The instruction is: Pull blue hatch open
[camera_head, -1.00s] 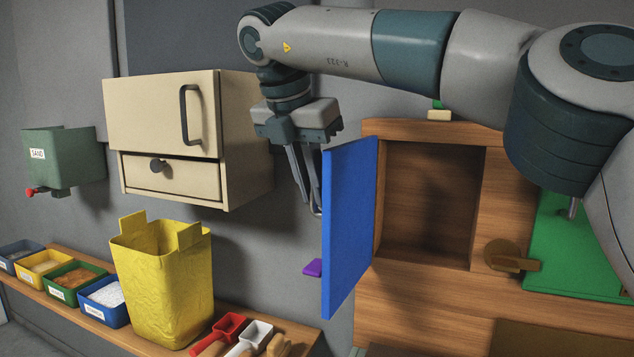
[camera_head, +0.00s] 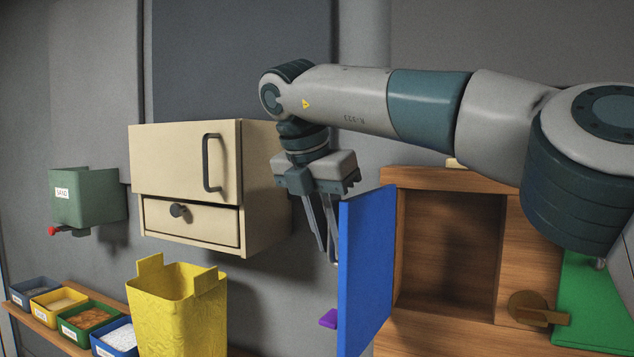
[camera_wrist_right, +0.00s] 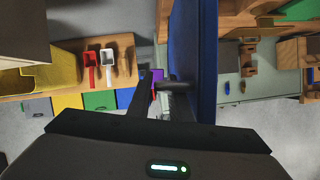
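The blue hatch (camera_head: 365,270) stands swung open, out from the left side of a wooden cabinet's opening (camera_head: 450,250). A purple handle (camera_head: 328,319) sticks out from its outer face. My right gripper (camera_head: 331,255) points down on the left of the hatch, close to its outer face and above the handle. In the right wrist view the hatch (camera_wrist_right: 195,45) is seen edge-on beside my right gripper (camera_wrist_right: 158,90). A narrow gap shows between its fingers, with nothing clearly held. Whether a finger touches the hatch I cannot tell. My left gripper is out of view.
A beige cabinet (camera_head: 185,165) with a drawer hangs on the wall to the left. Below are a yellow bin (camera_head: 180,310) and a shelf with several small boxes (camera_head: 88,320). A wooden turn latch (camera_head: 535,310) sits right of the opening. A green panel (camera_head: 590,305) is farther right.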

